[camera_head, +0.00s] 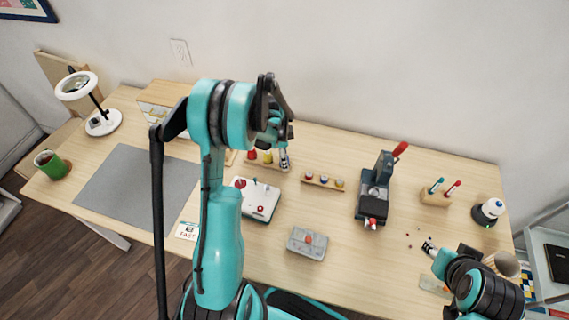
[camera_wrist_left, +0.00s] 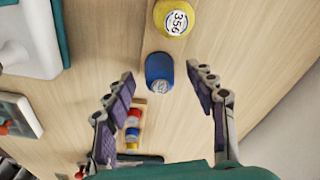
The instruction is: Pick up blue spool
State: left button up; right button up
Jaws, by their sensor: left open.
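The blue spool (camera_wrist_left: 159,68) shows in the left wrist view with its pale labelled end visible, beside a yellow spool (camera_wrist_left: 172,18) marked 356. My left gripper (camera_wrist_left: 161,82) is open, with a finger to each side of the blue spool in the picture. I cannot tell how far its tips are from the spool. In the head view my left gripper (camera_head: 281,148) hangs over the spool rack at the back of the table and hides the blue spool there. My right gripper (camera_head: 430,247) is low over the table's right side; its jaws are too small to read.
A second spool rack (camera_head: 323,182) with small spools stands right of the left gripper. A white device (camera_head: 258,202) and a grey box (camera_head: 306,244) lie in front. A press-like tool (camera_head: 375,190) stands further right. A grey mat (camera_head: 135,190) lies clear at left.

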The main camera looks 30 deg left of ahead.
pick_arm(q)
jog(key=shift+w+d+f, duration=0.1)
jog(key=shift+f, duration=0.5)
jog(key=shift+r, duration=0.1)
jog(key=c, duration=1)
jog(key=shift+o, duration=0.2)
